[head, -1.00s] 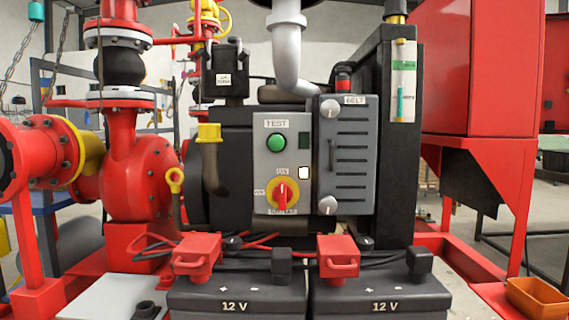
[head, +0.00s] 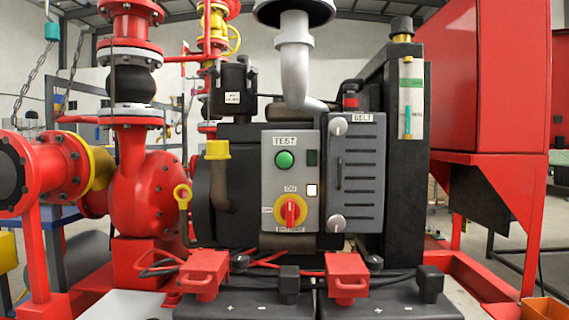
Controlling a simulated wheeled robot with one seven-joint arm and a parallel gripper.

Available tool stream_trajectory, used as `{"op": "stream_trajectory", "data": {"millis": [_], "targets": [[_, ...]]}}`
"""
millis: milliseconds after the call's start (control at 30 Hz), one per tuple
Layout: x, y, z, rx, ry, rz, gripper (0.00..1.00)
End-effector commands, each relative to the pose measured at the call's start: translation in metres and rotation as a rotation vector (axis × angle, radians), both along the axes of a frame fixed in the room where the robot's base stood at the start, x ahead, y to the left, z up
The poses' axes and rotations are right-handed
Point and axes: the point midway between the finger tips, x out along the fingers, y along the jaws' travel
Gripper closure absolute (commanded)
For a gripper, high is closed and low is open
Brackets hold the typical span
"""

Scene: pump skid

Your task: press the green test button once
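The green test button (head: 285,160) is a round button on the upper part of a grey control panel (head: 270,187), under a label reading TEST. A small dark window and a small white square sit to its right on the panel. Below it is a red and yellow rotary switch (head: 291,210). My gripper is not in view. Nothing covers the button.
A grey belt cover (head: 359,175) with knobs adjoins the panel on the right. Batteries with red terminal clamps (head: 204,273) stand in front below. Red pipework (head: 140,195) is at left, a red cabinet (head: 478,80) at right. A yellow-capped filler pipe (head: 217,150) is left of the panel.

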Motion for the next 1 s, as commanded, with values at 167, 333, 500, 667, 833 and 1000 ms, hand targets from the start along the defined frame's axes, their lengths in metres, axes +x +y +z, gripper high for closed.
{"op": "stream_trajectory", "data": {"millis": [167, 333, 500, 667, 833, 1000], "targets": [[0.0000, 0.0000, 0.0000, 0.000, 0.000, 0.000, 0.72], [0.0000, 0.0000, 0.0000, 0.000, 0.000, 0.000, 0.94], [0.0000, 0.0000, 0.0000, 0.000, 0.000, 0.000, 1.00], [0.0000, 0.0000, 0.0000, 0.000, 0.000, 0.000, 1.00], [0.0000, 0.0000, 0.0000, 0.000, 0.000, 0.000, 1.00], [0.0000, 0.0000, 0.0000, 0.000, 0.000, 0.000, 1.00]]}}
